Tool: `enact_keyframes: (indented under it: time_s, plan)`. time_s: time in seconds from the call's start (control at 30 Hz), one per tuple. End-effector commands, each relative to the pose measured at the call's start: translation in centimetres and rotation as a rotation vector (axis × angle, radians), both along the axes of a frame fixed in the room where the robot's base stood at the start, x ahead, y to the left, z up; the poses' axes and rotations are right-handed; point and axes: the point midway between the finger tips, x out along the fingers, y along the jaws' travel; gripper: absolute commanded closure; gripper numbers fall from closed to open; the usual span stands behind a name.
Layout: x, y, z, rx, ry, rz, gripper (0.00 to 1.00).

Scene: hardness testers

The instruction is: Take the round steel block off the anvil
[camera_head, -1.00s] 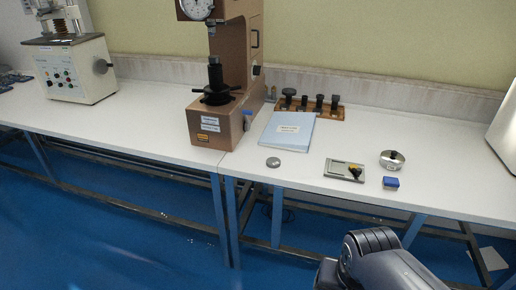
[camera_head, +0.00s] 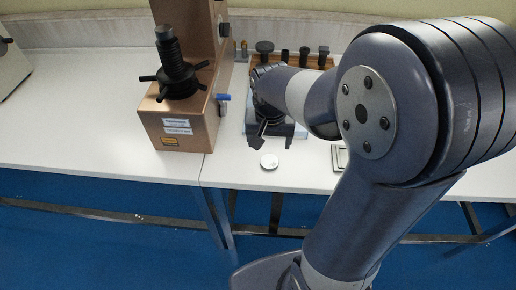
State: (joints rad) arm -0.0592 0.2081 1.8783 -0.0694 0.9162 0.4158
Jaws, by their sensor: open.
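The brown hardness tester (camera_head: 198,118) stands at the left of centre, with a black handwheel (camera_head: 178,82) and a threaded screw rising from it. The dark anvil (camera_head: 163,32) tops the screw; I cannot make out a separate steel block on it. My gripper (camera_head: 275,142) is open, pointing down over the blue folder, just behind the disc and right of the tester. Its fingers look empty and apart from the disc.
A blue folder (camera_head: 299,131) lies mostly hidden under my gripper. Behind it is a wooden rack (camera_head: 291,61) of dark anvils. A flat grey item (camera_head: 339,157) is partly hidden by my arm. The bench (camera_head: 80,110) left of the tester is clear.

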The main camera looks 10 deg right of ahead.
Motion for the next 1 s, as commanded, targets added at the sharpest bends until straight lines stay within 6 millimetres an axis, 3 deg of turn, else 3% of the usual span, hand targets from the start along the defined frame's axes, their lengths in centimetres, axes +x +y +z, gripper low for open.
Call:
enact_keyframes:
  time_s: [0.2,0.47,0.73,1.0]
  plan:
    - [0.4,-0.2,-3.7,0.000,0.005,0.000,0.24]
    - [0.7,-0.3,-5.6,0.000,0.003,0.000,0.24]
    - [1.3,-0.7,-9.1,0.000,0.005,0.001,0.24]
    - [1.5,-0.8,-10.1,0.000,0.000,0.001,0.24]
